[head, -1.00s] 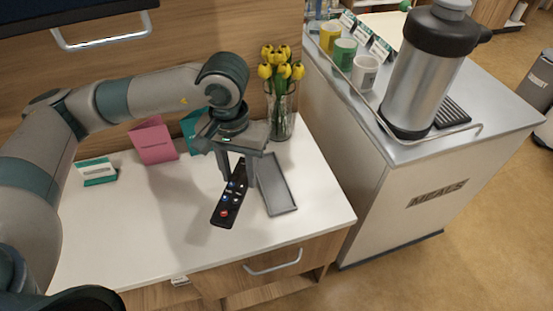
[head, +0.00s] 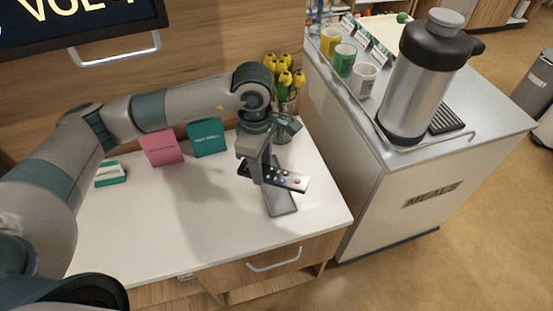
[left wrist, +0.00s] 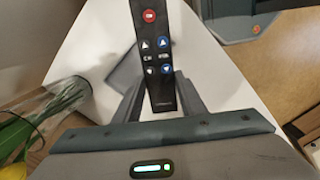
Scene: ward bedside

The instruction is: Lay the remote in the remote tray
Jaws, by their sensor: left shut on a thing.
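The black remote (head: 291,181) with coloured buttons is held crosswise in my left gripper (head: 268,178), above the grey remote tray (head: 284,204). The gripper is shut on it. In the left wrist view the remote (left wrist: 154,50) stands between the two fingers (left wrist: 158,100), its red button at the far end. Part of the grey tray (left wrist: 125,72) shows below and beside it in that view. In the head view the gripper and remote hide the middle of the tray. The remote looks clear of the tray, turned across its length. My right gripper is not in view.
A vase of yellow tulips (head: 284,90) stands just behind the tray. A pink card (head: 161,148), a teal card (head: 207,138) and a small green-white box (head: 110,174) stand to the left. The meals cart (head: 420,195) is to the right. The table's front left is clear.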

